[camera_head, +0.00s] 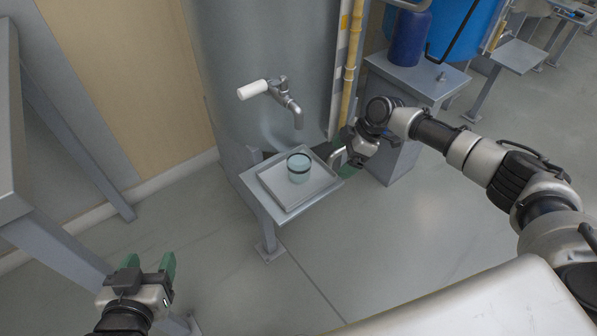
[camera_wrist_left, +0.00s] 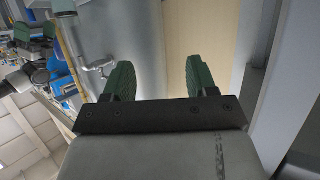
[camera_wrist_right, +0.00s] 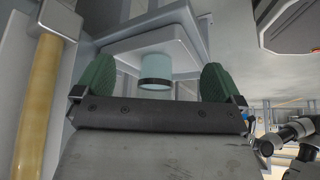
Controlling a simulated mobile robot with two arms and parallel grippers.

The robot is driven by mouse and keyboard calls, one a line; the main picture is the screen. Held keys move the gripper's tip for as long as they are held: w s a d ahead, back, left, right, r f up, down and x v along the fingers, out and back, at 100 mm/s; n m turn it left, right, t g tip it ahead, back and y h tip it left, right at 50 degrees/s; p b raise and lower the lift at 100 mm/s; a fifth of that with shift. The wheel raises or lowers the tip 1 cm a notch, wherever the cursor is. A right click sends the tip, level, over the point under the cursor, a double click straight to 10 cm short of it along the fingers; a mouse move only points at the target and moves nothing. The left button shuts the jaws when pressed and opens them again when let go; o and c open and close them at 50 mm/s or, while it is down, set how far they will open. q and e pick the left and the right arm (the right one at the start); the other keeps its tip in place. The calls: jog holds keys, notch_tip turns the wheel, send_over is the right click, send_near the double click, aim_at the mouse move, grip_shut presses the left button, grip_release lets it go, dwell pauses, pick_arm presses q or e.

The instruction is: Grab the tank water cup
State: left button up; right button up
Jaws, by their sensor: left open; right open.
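The cup (camera_head: 299,168) is a small pale teal, see-through cup with a dark band. It stands upright on a grey tray (camera_head: 274,182) below the tap (camera_head: 284,97) of the big metal tank (camera_head: 262,45). My right gripper (camera_head: 337,163) is open at the right edge of the tray, beside the cup and apart from it. In the right wrist view the cup (camera_wrist_right: 155,72) shows between the two green fingers (camera_wrist_right: 155,82), beyond their tips. My left gripper (camera_head: 148,262) is open and empty, low at the left, far from the cup.
The tray rests on a small metal stand (camera_head: 251,201) against the tank. A yellow pipe (camera_head: 350,75) rises behind my right gripper. A grey table (camera_head: 12,170) stands at the left. A blue container (camera_head: 409,38) sits on another stand at the back. The front floor is clear.

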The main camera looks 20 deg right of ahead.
aim_at(288, 170)
jog(key=a, duration=0.2)
jog(key=w+a, duration=0.1)
jog(key=a, duration=0.3)
jog(key=shift+w+a+b, duration=0.3)
jog(key=shift+w+b, duration=0.05)
jog(key=a, duration=0.2)
jog(key=w+a+b, duration=0.1)
jog(key=a, duration=0.2)
jog(key=shift+w+a, duration=0.15)
jog(key=shift+f, duration=0.55)
pick_arm(q)
notch_tip(288, 170, up, 6)
jog(key=w+d+t+h, duration=0.1)
jog(key=t+h, duration=0.1)
jog(key=t, duration=0.3)
jog(key=shift+w+d+r+t, duration=0.15)
jog(key=shift+w+d+t, duration=0.15)
jog(key=shift+w, duration=0.05)
pick_arm(e)
jog(key=shift+c, duration=0.4)
jog(key=c, duration=1)
jog(key=shift+r, duration=0.2)
